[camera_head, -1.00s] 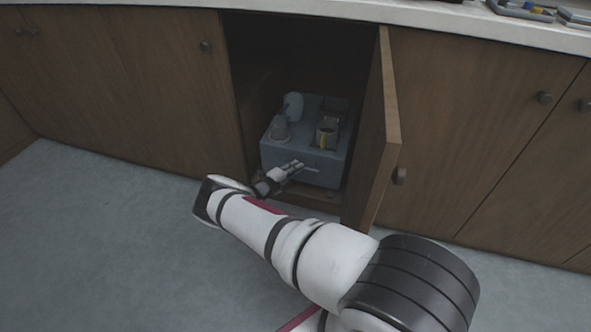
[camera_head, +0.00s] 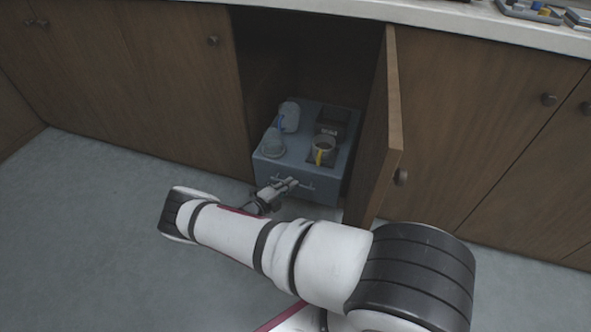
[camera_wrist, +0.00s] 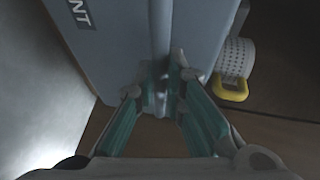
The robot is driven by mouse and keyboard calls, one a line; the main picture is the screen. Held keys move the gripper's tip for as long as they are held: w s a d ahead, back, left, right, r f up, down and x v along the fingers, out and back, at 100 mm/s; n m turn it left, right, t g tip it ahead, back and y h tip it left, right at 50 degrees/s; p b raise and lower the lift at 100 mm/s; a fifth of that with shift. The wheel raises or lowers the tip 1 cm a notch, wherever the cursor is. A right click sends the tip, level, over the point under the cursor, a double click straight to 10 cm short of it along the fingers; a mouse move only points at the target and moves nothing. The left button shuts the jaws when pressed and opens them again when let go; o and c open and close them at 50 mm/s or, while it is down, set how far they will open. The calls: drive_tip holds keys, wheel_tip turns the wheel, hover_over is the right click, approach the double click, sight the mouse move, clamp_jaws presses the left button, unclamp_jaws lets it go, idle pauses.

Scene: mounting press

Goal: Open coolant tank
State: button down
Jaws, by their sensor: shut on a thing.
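The coolant tank (camera_head: 266,172) is a blue-grey box in the open cabinet, with its front at the cabinet's mouth. A thin bar handle (camera_head: 309,186) runs across its front. My gripper (camera_head: 290,184) is at the handle, shut on it. In the wrist view my gripper's fingertips (camera_wrist: 161,76) close around the upright-looking bar against the tank's grey face (camera_wrist: 112,48). A label ending in "NT" shows there. The fingers hide the gripped part of the bar.
The cabinet door (camera_head: 385,130) stands open at the right, close beside the tank. Floor at left is clear.

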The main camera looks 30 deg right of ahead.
drive_tip(key=s+a, duration=1.2)
drive_tip(key=a, duration=0.3)
drive_tip(key=shift+a, duration=0.2)
drive_tip(key=c, duration=1.7)
unclamp_jaws()
drive_tip(key=shift+o, duration=0.2)
drive_tip(key=shift+a, duration=0.1)
drive_tip(key=v, duration=1.1)
drive_tip(key=shift+a, duration=0.4)
drive_tip(key=shift+s+r, duration=0.1)
